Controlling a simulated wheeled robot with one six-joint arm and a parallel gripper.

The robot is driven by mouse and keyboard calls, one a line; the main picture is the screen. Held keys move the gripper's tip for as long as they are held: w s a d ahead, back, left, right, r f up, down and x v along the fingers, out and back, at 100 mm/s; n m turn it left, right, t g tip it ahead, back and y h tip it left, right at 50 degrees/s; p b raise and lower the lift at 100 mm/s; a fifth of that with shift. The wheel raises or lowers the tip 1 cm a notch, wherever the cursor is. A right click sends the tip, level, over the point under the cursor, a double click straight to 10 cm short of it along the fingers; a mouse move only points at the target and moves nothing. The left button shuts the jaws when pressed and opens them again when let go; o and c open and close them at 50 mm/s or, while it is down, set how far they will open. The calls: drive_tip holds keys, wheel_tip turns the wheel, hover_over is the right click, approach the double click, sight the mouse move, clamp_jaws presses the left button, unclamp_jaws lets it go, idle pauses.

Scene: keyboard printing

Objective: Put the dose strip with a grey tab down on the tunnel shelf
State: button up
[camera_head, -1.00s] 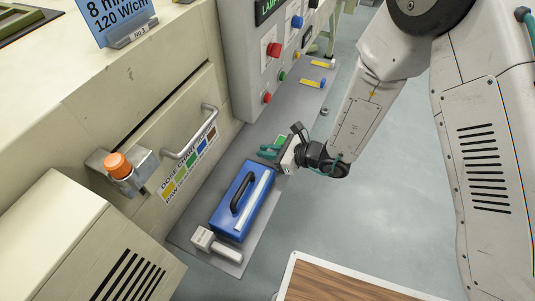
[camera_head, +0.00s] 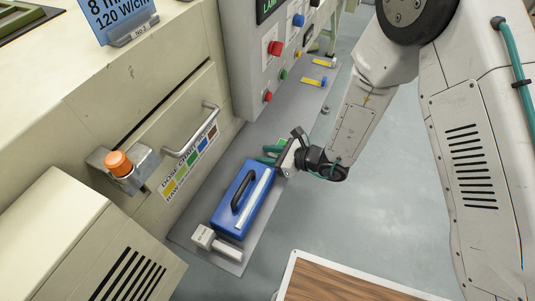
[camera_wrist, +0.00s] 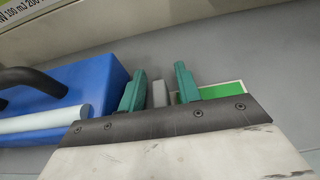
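A green dose strip (camera_wrist: 228,91) with a grey tab (camera_wrist: 159,94) lies on the grey shelf (camera_wrist: 230,50). The green part also shows in the head view (camera_head: 283,143), partly hidden by my gripper. My gripper (camera_wrist: 159,88) has its two green fingers apart, one on each side of the grey tab, with a gap at both sides. In the head view my gripper (camera_head: 269,154) is low over the shelf, just beyond the blue case. I cannot tell whether its fingers touch the shelf.
A blue case (camera_head: 240,200) with a black handle stands close beside my gripper. A pale block-headed tool (camera_head: 215,243) lies nearer. Two yellow strips with blue tabs (camera_head: 318,72) lie at the far end. A control panel and a metal handle (camera_head: 190,135) line the left side.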

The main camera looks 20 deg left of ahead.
drive_tip(key=v, duration=1.2)
drive_tip(key=s+d+r+n+g+h, duration=0.1)
drive_tip(key=s+d+r+n+g, duration=0.25)
drive_tip(key=r, duration=0.65)
drive_tip(key=s+d+r+n+g, duration=0.15)
drive_tip(key=d+r+n, duration=0.25)
drive_tip(key=r+n, duration=0.45)
drive_tip(key=s+d+r+n+t+h, duration=0.1)
drive_tip(key=s+d+r+h, duration=0.3)
drive_tip(key=d, duration=0.4)
drive_tip(key=s+d+r+n+t+h, duration=0.2)
drive_tip(key=s+d+r+n+h, duration=0.1)
drive_tip(key=d, duration=0.6)
drive_tip(key=s+d+r+n+t+h, duration=0.2)
drive_tip(key=s+d+r+h, duration=0.3)
drive_tip(key=d, duration=0.3)
drive_tip(key=shift+s+d+n, duration=0.2)
drive_tip(key=shift+n, duration=0.2)
